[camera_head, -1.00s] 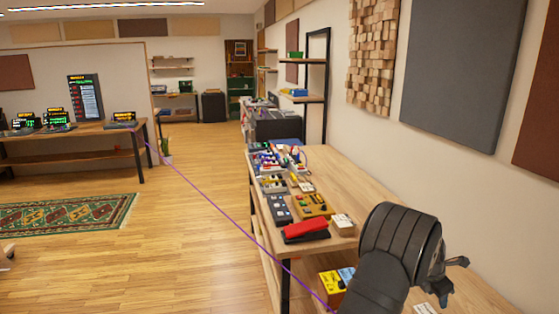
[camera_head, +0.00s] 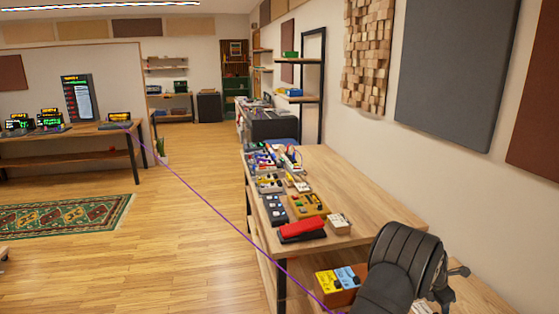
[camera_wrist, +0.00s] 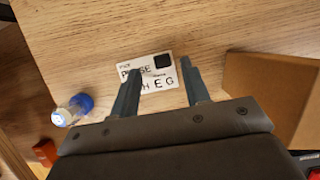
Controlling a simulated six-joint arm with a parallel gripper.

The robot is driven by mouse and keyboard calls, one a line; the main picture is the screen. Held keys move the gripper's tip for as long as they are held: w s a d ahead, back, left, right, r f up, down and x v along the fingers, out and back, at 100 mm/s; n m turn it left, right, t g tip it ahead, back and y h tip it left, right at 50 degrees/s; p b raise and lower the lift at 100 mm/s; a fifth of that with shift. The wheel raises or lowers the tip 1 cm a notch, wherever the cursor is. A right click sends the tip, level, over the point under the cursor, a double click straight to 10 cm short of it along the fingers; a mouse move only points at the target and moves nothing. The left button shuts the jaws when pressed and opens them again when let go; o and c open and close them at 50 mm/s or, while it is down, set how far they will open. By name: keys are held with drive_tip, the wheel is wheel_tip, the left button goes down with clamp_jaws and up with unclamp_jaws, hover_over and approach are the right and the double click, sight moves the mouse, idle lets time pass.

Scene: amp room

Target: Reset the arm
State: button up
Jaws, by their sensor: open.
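My arm (camera_head: 400,262) reaches in at the lower right of the head view, beside the wooden bench (camera_head: 375,192). Part of my gripper (camera_head: 457,283) shows past the dark wrist there. In the wrist view my gripper (camera_wrist: 160,66) is open, with its two grey fingers apart and nothing held between them. A white printed card (camera_wrist: 150,84) lies on the wood surface beyond and between the fingers. The fingers hide part of its lettering.
A blue-capped bottle (camera_wrist: 72,110) lies left of the fingers, and a cardboard box (camera_wrist: 270,95) stands right. Several pedals, including a red one (camera_head: 302,229), crowd the bench's left side. A yellow-and-blue pedal box (camera_head: 340,285) sits lower.

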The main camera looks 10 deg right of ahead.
drive_tip(key=w+a+r, duration=0.4)
drive_tip(key=a+r, duration=0.8)
drive_tip(key=r, duration=0.2)
drive_tip(key=w+a+f, duration=0.1)
drive_tip(key=w+f, duration=0.1)
drive_tip(key=w, duration=0.2)
drive_tip(key=w+a+f, duration=0.1)
drive_tip(key=w+f, duration=0.1)
drive_tip(key=w, duration=0.2)
drive_tip(key=w+a+f, duration=0.2)
drive_tip(key=w+f, duration=0.1)
drive_tip(key=shift+w+a, duration=0.1)
drive_tip(key=shift+w, duration=0.3)
drive_tip(key=shift+s+f, duration=0.2)
drive_tip(key=shift+f, duration=1.55)
drive_tip(key=shift+o, duration=0.5)
